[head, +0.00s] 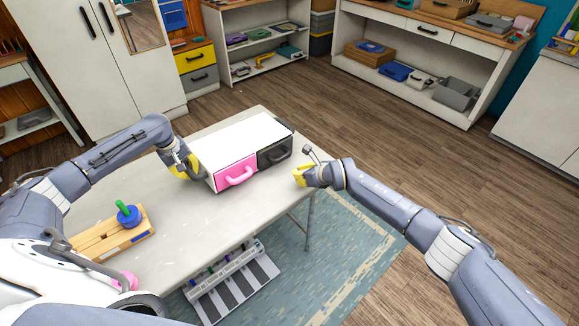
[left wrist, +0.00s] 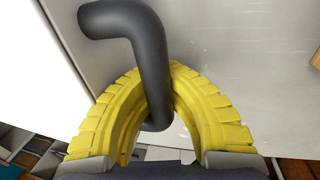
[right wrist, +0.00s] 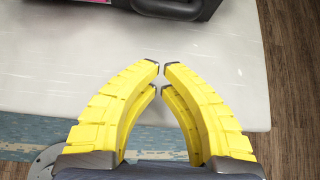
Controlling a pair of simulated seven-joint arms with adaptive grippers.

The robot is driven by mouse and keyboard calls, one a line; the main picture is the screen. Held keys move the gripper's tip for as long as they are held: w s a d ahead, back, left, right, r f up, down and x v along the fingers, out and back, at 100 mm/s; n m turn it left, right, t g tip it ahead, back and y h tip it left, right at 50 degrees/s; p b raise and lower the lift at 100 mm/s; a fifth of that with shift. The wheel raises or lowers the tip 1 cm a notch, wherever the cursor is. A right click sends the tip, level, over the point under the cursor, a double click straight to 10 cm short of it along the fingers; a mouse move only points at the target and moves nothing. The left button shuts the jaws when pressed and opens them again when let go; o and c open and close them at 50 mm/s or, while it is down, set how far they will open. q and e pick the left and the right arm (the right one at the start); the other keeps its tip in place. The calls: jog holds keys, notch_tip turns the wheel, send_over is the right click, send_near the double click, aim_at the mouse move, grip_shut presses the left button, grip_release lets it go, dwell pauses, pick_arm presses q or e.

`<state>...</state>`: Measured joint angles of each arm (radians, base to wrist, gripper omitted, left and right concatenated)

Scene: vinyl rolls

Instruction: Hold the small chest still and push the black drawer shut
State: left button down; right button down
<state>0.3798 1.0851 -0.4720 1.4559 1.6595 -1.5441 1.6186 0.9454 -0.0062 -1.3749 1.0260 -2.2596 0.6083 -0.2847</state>
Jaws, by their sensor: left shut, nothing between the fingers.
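The small chest (head: 239,135) is white and stands on the table, with a pink drawer (head: 228,176) on the left and a black drawer (head: 275,155) on the right. How far the black drawer stands out is hard to tell. The black drawer's handle also shows at the top of the right wrist view (right wrist: 168,8). My left gripper (head: 188,167) is shut at the chest's left side. In the left wrist view its fingers lie against a dark bent bar (left wrist: 150,60) beside the chest wall. My right gripper (head: 299,176) is shut, empty and apart from the black drawer, in front of it.
The pale table (head: 165,225) has free room in front of the chest. A wooden block with a blue-and-green piece (head: 127,215) lies at the left front. A keyboard-like thing (head: 237,290) is below the table's front edge. Shelves and cabinets stand at the back.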

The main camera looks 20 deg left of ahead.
jog(key=a, duration=0.1)
jog(key=w+a+f, duration=0.1)
jog(key=a, duration=0.1)
jog(key=shift+w+f, duration=0.15)
jog(key=shift+w, duration=0.05)
jog(key=shift+w+a+r, duration=0.15)
jog(key=shift+w+a, duration=0.15)
jog(key=shift+a, duration=0.25)
jog(key=shift+w+a+r, duration=0.1)
jog(key=shift+w+a, duration=0.2)
jog(key=shift+a, duration=0.2)
jog(key=shift+w+a, duration=0.3)
jog(key=shift+a, duration=0.15)
jog(key=shift+w+a+r, duration=0.1)
jog(key=shift+w+a, duration=0.15)
jog(key=shift+a, duration=0.4)
